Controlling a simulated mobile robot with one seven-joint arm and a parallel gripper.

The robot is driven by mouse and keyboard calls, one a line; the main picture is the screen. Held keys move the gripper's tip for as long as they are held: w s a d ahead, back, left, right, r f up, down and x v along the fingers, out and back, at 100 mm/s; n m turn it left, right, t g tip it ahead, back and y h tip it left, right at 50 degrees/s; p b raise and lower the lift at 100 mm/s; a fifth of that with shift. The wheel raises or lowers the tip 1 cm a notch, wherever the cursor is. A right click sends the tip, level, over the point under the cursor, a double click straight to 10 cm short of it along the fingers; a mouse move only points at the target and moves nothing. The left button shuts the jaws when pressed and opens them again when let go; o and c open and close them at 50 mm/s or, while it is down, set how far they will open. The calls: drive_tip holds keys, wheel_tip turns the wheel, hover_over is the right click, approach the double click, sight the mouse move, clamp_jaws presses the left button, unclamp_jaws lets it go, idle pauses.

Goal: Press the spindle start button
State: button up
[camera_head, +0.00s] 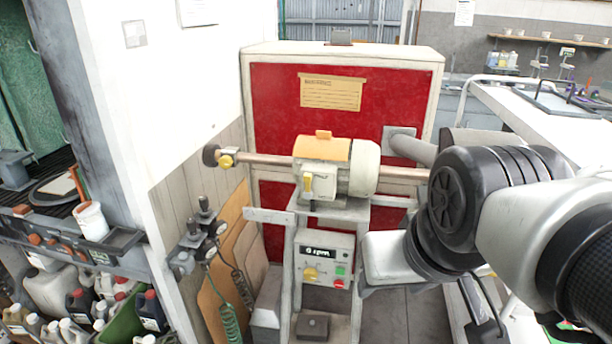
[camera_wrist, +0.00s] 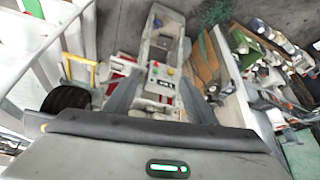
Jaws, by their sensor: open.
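Which button is labelled start is too small to read. In the wrist view the control box (camera_wrist: 157,88) appears upside down between my fingers. My arm covers the right side of the head view, and the fingertips are not clear there.
The spindle shaft runs left to a small brush end (camera_head: 211,155). A red-backed cabinet (camera_head: 280,110) stands behind the machine. A white wall (camera_head: 150,100) and hanging hoses (camera_head: 230,320) are on the left. A white-topped bench (camera_head: 540,115) is at right.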

drive_tip(key=shift+w+d, duration=0.1)
drive_tip(key=shift+d, duration=0.1)
drive_tip(key=shift+c, duration=0.5)
clamp_jaws()
idle(1.1)
